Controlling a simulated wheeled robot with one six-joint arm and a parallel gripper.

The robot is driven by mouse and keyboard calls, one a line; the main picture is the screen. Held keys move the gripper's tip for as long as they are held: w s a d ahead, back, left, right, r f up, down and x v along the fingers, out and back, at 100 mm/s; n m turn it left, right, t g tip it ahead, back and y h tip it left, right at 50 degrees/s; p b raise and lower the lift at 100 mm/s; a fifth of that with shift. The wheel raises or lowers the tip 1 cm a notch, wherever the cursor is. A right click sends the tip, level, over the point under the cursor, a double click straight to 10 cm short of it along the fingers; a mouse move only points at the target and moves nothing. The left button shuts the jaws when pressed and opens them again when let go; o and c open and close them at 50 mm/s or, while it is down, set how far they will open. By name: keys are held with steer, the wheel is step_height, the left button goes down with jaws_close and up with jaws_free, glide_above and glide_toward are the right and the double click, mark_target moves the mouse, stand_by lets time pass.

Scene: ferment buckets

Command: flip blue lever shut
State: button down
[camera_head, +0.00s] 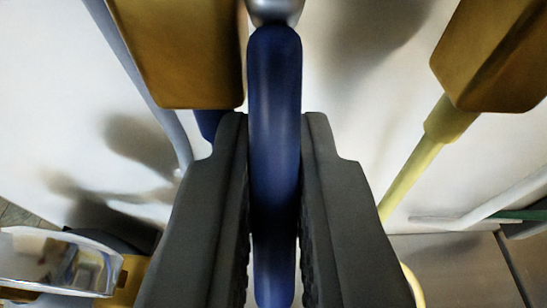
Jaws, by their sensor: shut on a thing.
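The blue lever (274,95) is a long rounded handle that runs up and down the middle of the view. Its upper end meets a shiny metal fitting (274,10) at the top edge. My gripper (274,135) is around the lever, with one dark grey finger on each side, shut on it. The lever sticks out past the fingertips at the top, and its lower part shows between the fingers. What the metal fitting joins to is out of view.
A brown-yellow block (180,50) stands close to the left of the lever. Another brown block (495,55) with a yellow rod (412,175) is at the upper right. A shiny metal part (55,262) is at the lower left. A pale wall (350,90) lies behind.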

steer(key=shift+r, duration=0.15)
steer(key=c, duration=1.5)
jaws_free()
steer(key=shift+s, duration=0.15)
steer(key=v, duration=1.7)
steer(key=shift+s, duration=0.1)
